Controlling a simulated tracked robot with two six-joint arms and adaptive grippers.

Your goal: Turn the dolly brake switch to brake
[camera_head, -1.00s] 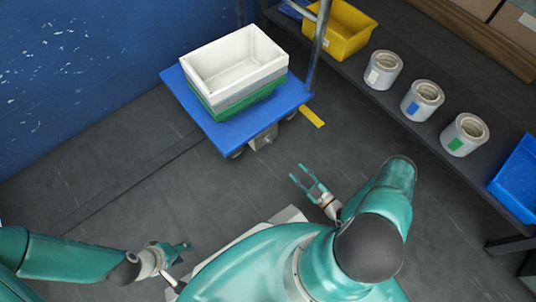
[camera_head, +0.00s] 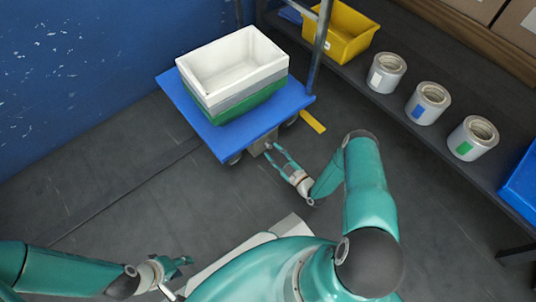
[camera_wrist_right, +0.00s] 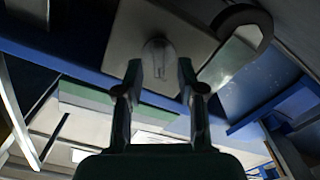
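The blue dolly (camera_head: 196,124) stands by the blue wall and carries a stack of crates. A grey brake box (camera_head: 258,147) sits under its near edge, partly hidden in the head view. In the right wrist view, the pale brake switch (camera_wrist_right: 158,58) is a rounded knob on the grey box plate (camera_wrist_right: 125,30); its setting is not clear. My right gripper (camera_head: 273,155) is open, close in front of the box; in the right wrist view its fingers (camera_wrist_right: 159,78) are apart with the switch between and beyond them. My left gripper (camera_head: 184,265) hangs low at left, away from the dolly.
A white crate (camera_head: 232,60) tops the grey and green crates on the dolly. The floor left of my right gripper is clear.

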